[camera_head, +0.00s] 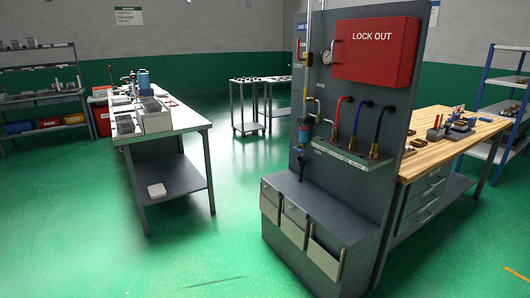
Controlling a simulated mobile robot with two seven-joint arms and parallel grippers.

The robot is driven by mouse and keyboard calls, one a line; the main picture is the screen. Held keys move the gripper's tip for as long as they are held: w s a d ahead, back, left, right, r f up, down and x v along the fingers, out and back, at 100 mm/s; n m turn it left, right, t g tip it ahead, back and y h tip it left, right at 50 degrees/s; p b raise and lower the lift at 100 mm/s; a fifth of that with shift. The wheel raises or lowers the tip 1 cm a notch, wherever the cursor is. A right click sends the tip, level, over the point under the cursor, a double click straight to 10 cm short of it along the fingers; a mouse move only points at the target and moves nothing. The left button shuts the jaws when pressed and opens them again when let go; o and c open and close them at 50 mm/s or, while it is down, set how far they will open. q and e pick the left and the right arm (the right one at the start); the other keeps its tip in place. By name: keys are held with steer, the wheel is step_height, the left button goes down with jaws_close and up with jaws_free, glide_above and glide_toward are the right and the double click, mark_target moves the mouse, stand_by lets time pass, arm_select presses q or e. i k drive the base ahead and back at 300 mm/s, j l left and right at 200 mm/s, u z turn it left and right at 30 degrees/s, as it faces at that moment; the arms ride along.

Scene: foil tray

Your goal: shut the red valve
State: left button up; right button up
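A grey panel stand (375,82) stands right of centre with pipes, a gauge (327,57) and a red LOCK OUT box (376,50) on its face. A red hose (338,112) rises from a small grey shelf (350,158) on the panel, left of a blue and a black hose. A small red piece (298,49) shows at the panel's left edge by the pipe; it is too small to tell whether it is a valve handle. No red valve is clearly made out. Neither of my grippers is in view.
A workbench (192,124) with boxes and tools stands to the left. A wooden-topped bench (425,158) stands right behind the panel. Open bins (325,262) sit at the panel's base. The green floor (200,255) is clear in front.

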mark_target(298, 59)
steer(key=i, duration=0.85)
steer(key=i+j+z, duration=0.1)
steer(key=i, duration=0.75)
steer(key=i+j+z, duration=0.15)
steer(key=i, duration=0.25)
steer(key=i+j+z, duration=0.1)
steer(key=i, duration=0.35)
